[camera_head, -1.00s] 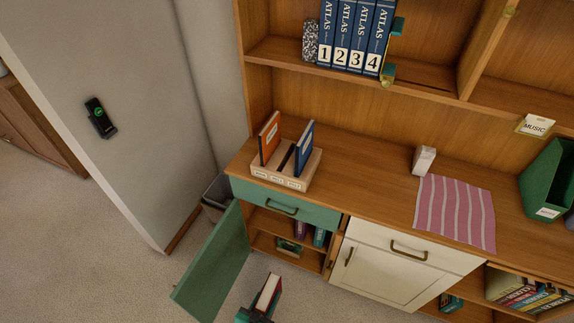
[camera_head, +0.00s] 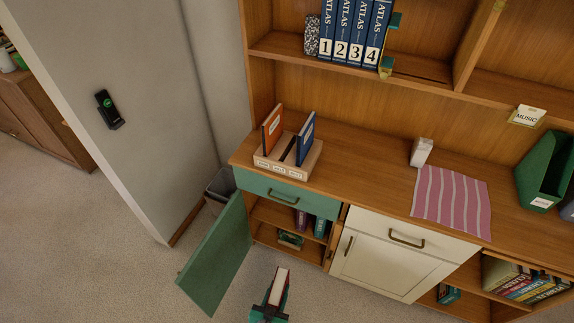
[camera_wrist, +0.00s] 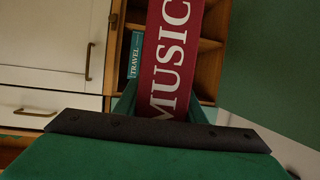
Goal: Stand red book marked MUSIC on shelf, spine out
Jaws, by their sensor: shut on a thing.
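The red book marked MUSIC (camera_wrist: 168,62) is held in my gripper (camera_head: 271,308), which is shut on it. In the head view the book (camera_head: 278,287) shows its pale page edge and a red cover, low over the floor in front of the open cabinet. In the wrist view its MUSIC lettering faces the camera. A card reading MUSIC (camera_head: 527,116) is on the edge of the upper shelf (camera_head: 490,98) at the right. The fingertips are mostly hidden.
The green cabinet door (camera_head: 217,256) stands open left of the gripper. The counter holds a wooden file rack (camera_head: 266,164), a white box (camera_head: 421,152), a striped cloth (camera_head: 452,202) and a green holder (camera_head: 545,172). Blue ATLAS volumes (camera_head: 342,35) stand above. A white cabinet (camera_head: 385,262) is closed.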

